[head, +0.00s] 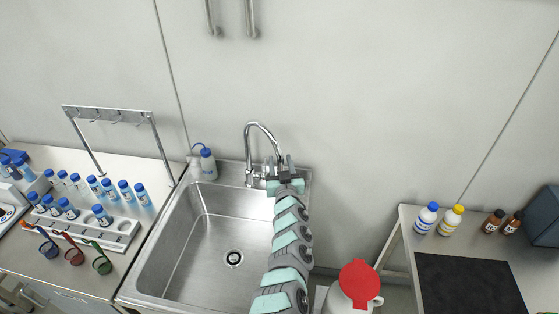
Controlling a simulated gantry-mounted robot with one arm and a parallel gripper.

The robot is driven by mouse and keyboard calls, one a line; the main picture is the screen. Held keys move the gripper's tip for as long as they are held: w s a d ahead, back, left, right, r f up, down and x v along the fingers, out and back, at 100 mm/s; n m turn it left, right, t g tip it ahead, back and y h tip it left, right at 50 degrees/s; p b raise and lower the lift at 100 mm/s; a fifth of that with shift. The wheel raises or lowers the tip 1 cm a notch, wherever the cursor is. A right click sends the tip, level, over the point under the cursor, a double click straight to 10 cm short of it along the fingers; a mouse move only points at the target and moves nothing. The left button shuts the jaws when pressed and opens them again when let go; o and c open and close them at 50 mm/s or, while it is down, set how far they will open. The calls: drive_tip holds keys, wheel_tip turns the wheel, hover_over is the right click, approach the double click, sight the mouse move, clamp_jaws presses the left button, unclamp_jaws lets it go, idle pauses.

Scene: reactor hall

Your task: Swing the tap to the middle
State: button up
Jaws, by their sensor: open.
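The chrome tap (260,124) stands at the back rim of the steel sink (180,222). Its curved spout arches up and points to the right, with its end close to my gripper. My gripper (281,160) is open, at the right back of the sink, beside the spout's end. I cannot tell whether the fingers touch the spout. My arm runs along the sink's right side and hides part of that rim.
A wash bottle (206,163) stands at the sink's back left. On the left bench are a rack (100,226) with blue-capped tubes and a metal hook stand (107,113). A red-lidded container (359,284) is at the front right, near a bench with bottles (449,220).

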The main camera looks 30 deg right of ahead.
drive_tip(key=shift+w+d+f, duration=0.2)
drive_tip(key=shift+w+d, duration=0.1)
drive_tip(key=shift+w, duration=0.3)
drive_tip(key=shift+w+d+r+b, duration=0.15)
drive_tip(key=shift+w+d+b, duration=0.15)
drive_tip(key=shift+w, duration=0.2)
drive_tip(key=shift+a, duration=0.1)
clamp_jaws()
idle(0.8)
